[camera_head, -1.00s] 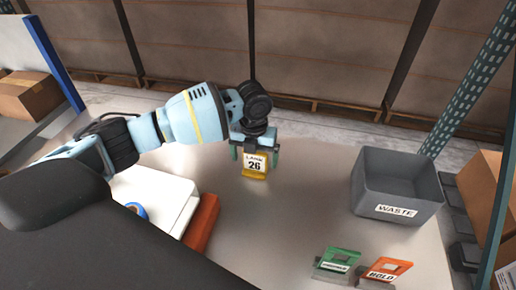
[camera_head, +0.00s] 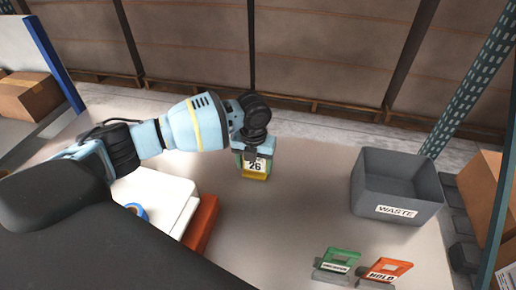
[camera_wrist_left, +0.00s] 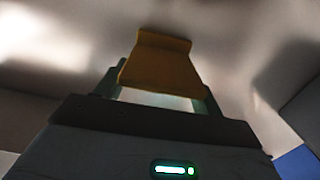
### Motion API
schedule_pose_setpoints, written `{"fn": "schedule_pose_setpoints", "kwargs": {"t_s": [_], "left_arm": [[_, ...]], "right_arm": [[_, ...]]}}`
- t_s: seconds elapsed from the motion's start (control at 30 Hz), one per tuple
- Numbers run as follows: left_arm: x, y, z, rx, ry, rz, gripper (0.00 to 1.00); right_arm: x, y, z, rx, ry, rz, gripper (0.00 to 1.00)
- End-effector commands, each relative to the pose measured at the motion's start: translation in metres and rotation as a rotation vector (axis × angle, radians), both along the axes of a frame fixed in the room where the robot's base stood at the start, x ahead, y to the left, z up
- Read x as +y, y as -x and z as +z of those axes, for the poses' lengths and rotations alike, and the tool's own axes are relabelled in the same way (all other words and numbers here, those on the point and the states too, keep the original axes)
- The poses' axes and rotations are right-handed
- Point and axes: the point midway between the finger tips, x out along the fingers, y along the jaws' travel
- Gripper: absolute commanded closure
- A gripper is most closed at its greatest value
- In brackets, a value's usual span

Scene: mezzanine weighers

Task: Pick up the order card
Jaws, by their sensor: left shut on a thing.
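The order card (camera_head: 256,166) is a white card with a black "26" on a yellow holder (camera_head: 255,177), near the middle of the table in the head view. My left gripper (camera_head: 255,158) is over it from behind and above, its green fingers shut on its two sides. The gripper hides the card's upper line of print. In the left wrist view the yellow-orange holder (camera_wrist_left: 163,62) sits between the two fingers (camera_wrist_left: 160,88). I cannot tell whether it touches the table. My right gripper is not in view.
A grey bin marked WASTE (camera_head: 398,212) stands at the right. A green stand (camera_head: 338,261) and an orange stand marked HOLD (camera_head: 387,268) are at the front right. A white device (camera_head: 160,192) and a red-orange block (camera_head: 203,222) are at the left. The table between is clear.

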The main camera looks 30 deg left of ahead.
Motion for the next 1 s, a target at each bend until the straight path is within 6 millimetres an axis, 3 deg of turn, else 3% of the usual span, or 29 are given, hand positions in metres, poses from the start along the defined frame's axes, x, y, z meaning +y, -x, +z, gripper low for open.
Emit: {"fn": "schedule_pose_setpoints", "kwargs": {"t_s": [0.23, 0.7, 1.0], "left_arm": [[0.0, -0.001, 0.011, -0.001, 0.001, 0.0, 0.55], [-0.001, 0.001, 0.089, 0.0, 0.001, 0.0, 0.55], [-0.001, 0.002, 0.099, 0.002, 0.0, 0.004, 0.55]], "right_arm": [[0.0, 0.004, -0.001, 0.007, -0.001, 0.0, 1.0], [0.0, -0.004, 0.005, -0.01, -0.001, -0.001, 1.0], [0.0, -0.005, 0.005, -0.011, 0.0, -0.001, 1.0]]}}
